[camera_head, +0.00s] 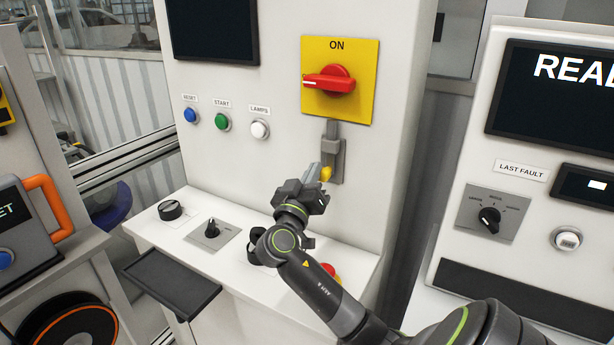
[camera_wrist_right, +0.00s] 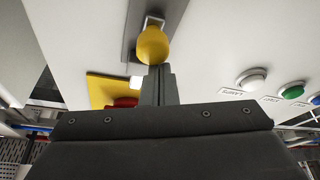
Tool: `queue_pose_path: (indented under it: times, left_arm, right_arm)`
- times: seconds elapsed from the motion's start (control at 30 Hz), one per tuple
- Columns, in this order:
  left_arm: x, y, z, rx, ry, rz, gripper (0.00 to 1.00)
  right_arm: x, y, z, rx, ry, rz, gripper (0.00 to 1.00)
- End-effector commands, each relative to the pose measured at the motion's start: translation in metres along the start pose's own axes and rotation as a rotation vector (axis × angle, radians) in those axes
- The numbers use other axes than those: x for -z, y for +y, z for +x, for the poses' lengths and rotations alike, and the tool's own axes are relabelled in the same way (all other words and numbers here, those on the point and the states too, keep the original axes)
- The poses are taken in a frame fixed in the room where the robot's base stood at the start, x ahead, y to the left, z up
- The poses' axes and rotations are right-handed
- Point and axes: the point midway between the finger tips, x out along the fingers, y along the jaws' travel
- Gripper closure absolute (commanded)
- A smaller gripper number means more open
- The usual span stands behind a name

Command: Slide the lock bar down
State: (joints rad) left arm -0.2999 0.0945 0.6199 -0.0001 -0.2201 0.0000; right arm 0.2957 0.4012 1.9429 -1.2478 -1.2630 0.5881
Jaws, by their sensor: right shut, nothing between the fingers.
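The lock bar (camera_head: 331,129) is a grey bar in a grey bracket (camera_head: 338,160) just below the yellow switch plate (camera_head: 367,65). Its yellow knob (camera_head: 326,174) is at the bracket's lower left, and the knob (camera_wrist_right: 153,46) fills the top middle of the right wrist view. My right gripper (camera_head: 314,172) is shut and empty, with its fingertips right at the knob. In the wrist view its fingers (camera_wrist_right: 158,80) end at the knob's edge; whether they touch it I cannot tell. My left gripper is not in view.
A red rotary handle (camera_head: 330,79) on the plate points left under "ON". Blue, green and white buttons (camera_head: 260,129) sit to the left. The ledge below carries black knobs (camera_head: 170,210) and a red button (camera_head: 328,270) near my right arm. A second panel (camera_head: 450,215) stands at right.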

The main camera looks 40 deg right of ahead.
Motion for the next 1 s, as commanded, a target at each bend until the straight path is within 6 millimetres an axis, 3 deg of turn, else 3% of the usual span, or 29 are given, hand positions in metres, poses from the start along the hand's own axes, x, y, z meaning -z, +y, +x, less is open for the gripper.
queue_pose_path:
  times: [0.37, 0.73, 1.0]
  left_arm:
    - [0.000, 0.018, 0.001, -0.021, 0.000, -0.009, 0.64]
    - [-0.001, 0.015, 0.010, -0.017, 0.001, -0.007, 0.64]
    - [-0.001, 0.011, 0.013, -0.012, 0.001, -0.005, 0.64]
  right_arm:
    - [0.005, 0.002, 0.002, -0.002, -0.003, -0.001, 1.00]
    - [0.067, 0.028, 0.021, -0.003, 0.005, 0.004, 1.00]
    - [0.090, 0.038, 0.028, -0.001, 0.004, 0.001, 1.00]
